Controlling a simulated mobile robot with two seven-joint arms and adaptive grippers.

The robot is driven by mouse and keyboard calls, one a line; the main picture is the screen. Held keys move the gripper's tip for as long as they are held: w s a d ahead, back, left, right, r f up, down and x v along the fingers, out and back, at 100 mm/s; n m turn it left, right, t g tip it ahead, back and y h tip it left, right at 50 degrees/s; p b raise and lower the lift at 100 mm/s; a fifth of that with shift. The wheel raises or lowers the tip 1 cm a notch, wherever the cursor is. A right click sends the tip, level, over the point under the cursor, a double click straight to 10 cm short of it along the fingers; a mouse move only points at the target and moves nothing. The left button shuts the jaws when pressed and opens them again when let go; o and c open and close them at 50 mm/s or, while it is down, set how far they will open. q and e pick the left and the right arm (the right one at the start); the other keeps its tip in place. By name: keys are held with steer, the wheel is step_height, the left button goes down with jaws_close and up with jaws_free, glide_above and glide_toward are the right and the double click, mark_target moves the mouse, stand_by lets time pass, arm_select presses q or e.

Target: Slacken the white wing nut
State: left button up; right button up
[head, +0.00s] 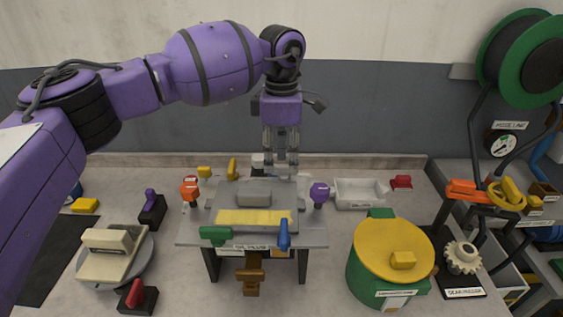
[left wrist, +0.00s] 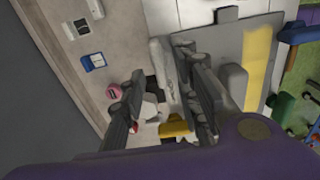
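A grey fixture plate (head: 310,232) on a stand stands in the middle of the bench, with coloured handles around its edge. My left gripper (head: 281,168) points down at the plate's back edge. Its two fingers are apart. A whitish piece (head: 258,159) shows just left of the fingers in the head view and looks like the white wing nut, partly hidden. In the left wrist view, a pale, long piece (left wrist: 164,68) lies between the open fingers (left wrist: 160,88), beside the plate. I cannot tell whether either finger touches it. My right gripper is out of view.
Yellow (head: 232,168), orange (head: 189,188), purple (head: 319,193), green (head: 214,234) and blue (head: 283,235) handles crowd the plate. A white tray (head: 359,194) and green drum with yellow lid (head: 393,249) stand right. A turntable (head: 114,256) stands left.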

mark_target(282, 165)
arm_select(q)
step_height(282, 165, up, 10)
stand_by(0.3)
steer(key=shift+f, duration=0.1)
